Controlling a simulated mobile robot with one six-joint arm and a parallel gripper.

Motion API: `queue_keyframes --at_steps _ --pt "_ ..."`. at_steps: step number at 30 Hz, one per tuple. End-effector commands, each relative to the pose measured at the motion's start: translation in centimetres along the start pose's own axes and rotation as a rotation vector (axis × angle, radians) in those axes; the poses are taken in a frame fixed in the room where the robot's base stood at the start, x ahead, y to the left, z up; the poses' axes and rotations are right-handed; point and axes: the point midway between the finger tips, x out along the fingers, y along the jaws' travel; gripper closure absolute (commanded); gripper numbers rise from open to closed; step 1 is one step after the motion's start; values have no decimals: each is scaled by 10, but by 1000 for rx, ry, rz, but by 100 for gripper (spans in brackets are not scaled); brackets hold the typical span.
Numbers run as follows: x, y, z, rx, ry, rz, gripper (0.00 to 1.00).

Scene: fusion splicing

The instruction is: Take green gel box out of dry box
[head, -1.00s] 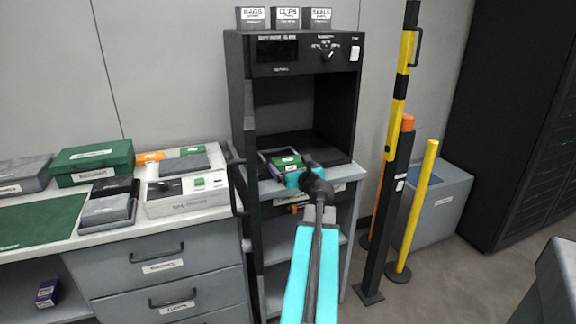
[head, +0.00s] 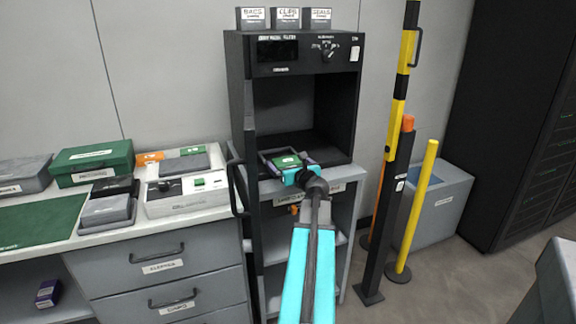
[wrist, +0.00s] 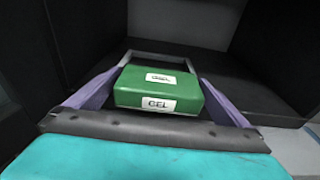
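The green gel box (wrist: 158,88), with white GEL labels, sits low inside the open dry box (head: 300,105). It also shows in the head view (head: 287,161). My gripper (head: 286,157) reaches in from the front, and its turquoise body is at the dry box's front edge. In the wrist view its two purple fingers lie left and right of the gel box. The fingers are spread, with a gap at the left side; contact at the right side is unclear. A thin grey edge shows behind the gel box.
The dry box stands on a grey cabinet (head: 345,190), with several small labelled bins on top. A counter (head: 130,228) at left holds a green case (head: 92,163) and a grey device (head: 187,190). Yellow and black posts (head: 415,205) stand close at right.

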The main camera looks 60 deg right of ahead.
Motion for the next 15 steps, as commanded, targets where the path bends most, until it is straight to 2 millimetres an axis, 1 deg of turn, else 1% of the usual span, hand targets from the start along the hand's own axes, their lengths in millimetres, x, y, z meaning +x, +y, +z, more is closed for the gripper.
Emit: queue_keyframes --at_steps 1,7,8,15 --pt "0 0 0 0 0 0 7" --pt "0 0 0 0 0 0 40" --pt "0 0 0 0 -1 0 42" --pt "0 0 1 0 -1 0 42"
